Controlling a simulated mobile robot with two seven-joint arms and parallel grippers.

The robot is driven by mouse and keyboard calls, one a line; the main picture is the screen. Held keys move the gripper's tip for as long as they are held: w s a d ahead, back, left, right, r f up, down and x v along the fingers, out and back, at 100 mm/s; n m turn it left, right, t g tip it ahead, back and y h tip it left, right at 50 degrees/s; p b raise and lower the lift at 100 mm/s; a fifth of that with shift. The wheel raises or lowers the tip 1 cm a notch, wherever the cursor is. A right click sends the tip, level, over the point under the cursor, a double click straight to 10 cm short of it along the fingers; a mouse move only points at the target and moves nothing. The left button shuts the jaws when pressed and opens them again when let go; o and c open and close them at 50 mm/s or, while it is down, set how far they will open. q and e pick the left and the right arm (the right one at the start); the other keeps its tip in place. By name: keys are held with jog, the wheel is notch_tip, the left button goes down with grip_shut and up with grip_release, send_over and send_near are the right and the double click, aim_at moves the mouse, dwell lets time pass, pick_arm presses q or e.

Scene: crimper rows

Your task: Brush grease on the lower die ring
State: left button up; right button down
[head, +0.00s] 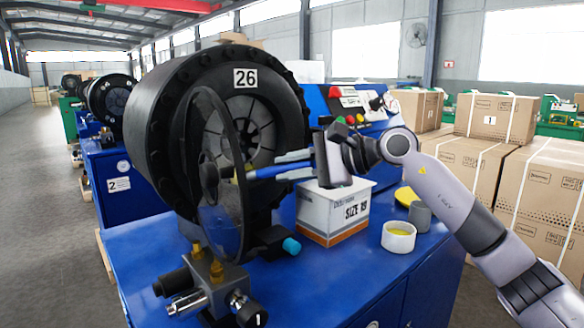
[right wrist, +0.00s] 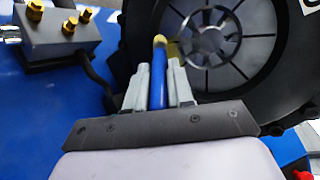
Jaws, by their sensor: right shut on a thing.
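My right gripper (head: 287,165) is shut on a blue-handled brush (right wrist: 158,90) that points left into the front of the black crimper marked 26 (head: 165,115). The brush's yellowish tip (head: 240,174) shows behind the clear round guard (head: 222,215). In the right wrist view the tip lies at the lower left of a bright metal ring (right wrist: 205,45), in front of grey die segments (right wrist: 240,70). I cannot tell whether it touches the ring. Grey segments also show in the head view (head: 262,108). A white tub of yellow grease (head: 398,236) stands on the blue bench. My left gripper is not in view.
A SIZE 19 box (head: 335,215) stands below my right gripper, beside a grey cup (head: 420,216) and a yellow disc (head: 406,195). A valve block with brass fittings (head: 215,275) sits at the bench's front. The bench top (head: 310,285) is clear at the front right.

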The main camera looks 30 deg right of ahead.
jog(key=shift+w+r+p, duration=0.1)
jog(key=shift+w+p, duration=0.35)
jog(key=shift+w, duration=0.15)
jog(key=w+d, duration=0.1)
jog(key=d, duration=0.6)
dwell(0.5)
jog(key=shift+a, duration=0.15)
